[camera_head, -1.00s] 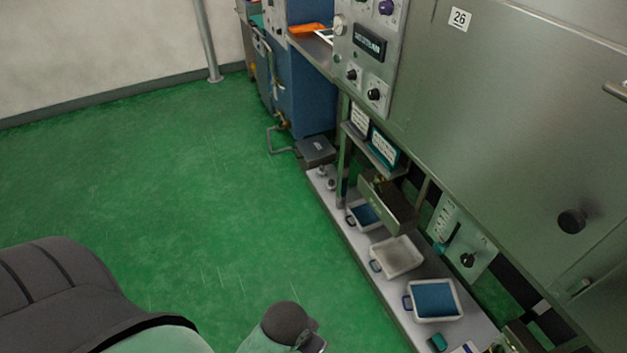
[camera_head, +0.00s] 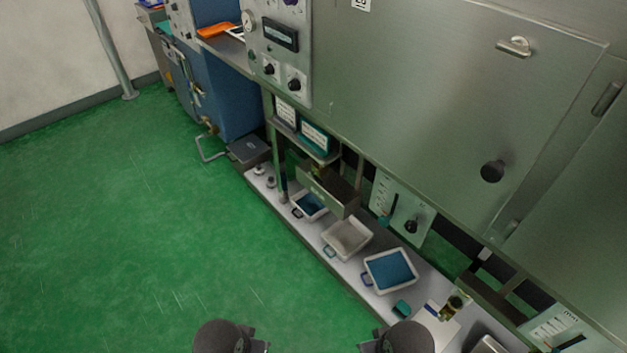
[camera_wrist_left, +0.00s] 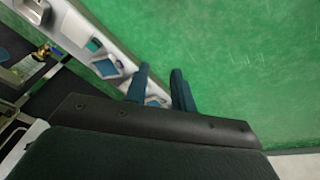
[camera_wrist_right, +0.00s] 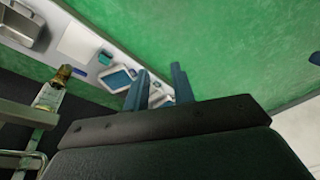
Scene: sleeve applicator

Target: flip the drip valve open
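I cannot pick out the drip valve with certainty. A small brass fitting (camera_head: 206,141) sits low on the blue machine at the back left. My right gripper (camera_wrist_right: 160,92) is likewise open and empty. In the head view both wrists are at the bottom edge, short of the shelf, their fingers mostly cut off.
A steel cabinet (camera_head: 430,110) with knobs fills the right. Below it a white low shelf (camera_head: 300,223) carries a blue-filled tray (camera_head: 390,270), a pale tray (camera_head: 346,238) and smaller items. A metal box (camera_head: 328,192) overhangs the shelf. The green floor (camera_head: 120,240) is clear at left.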

